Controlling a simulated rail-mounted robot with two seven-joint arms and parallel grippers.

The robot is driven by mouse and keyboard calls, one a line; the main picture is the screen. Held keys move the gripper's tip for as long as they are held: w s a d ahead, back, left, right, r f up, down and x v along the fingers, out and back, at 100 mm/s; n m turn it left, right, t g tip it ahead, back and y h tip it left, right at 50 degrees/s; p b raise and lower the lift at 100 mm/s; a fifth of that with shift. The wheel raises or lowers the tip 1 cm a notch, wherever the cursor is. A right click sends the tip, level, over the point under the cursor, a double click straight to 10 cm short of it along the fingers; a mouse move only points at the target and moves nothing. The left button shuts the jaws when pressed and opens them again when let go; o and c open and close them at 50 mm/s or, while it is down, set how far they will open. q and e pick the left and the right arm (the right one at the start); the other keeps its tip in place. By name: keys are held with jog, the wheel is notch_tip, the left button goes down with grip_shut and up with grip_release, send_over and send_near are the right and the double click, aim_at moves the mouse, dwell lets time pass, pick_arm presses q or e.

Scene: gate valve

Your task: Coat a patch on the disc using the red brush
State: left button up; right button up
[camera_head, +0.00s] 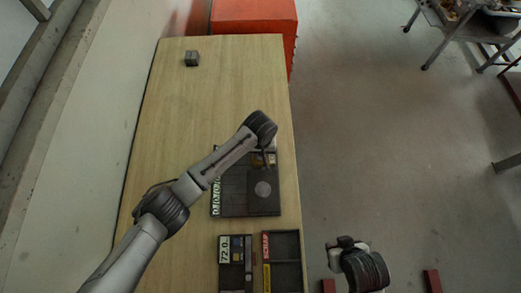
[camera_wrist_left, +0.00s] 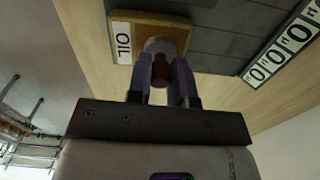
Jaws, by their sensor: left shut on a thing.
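The grey round disc (camera_head: 263,189) lies on a dark plate on the table. My left gripper (camera_head: 267,158) is just beyond the disc, over the far end of the dark board, largely hidden by its wrist. In the left wrist view its fingers (camera_wrist_left: 162,82) are shut on a short red-brown handle (camera_wrist_left: 161,71), which I take as the red brush. A pale round thing (camera_wrist_left: 166,46) is at the handle's far end, over a tan block (camera_wrist_left: 183,38) labelled OIL. I cannot tell whether they touch. My right gripper (camera_head: 346,243) is off the table's right side; its jaws are unclear.
The dark board (camera_head: 232,203) has a strip of labels (camera_head: 216,197) on its left. Nearer are a panel reading 72.0 (camera_head: 224,250) and a dark tray (camera_head: 287,246). A small grey block (camera_head: 192,58) sits at the far end. The table (camera_head: 215,95) between is clear.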

pick_arm(q)
jog(key=shift+p, duration=0.3)
dwell(0.8)
jog(key=shift+f, duration=0.15)
dwell(0.8)
jog(key=shift+p, duration=0.3)
notch_tip(320, 180, up, 3)
jog(key=p, duration=0.3)
notch_tip(320, 180, up, 4)
jog(key=p, duration=0.5)
dwell(0.6)
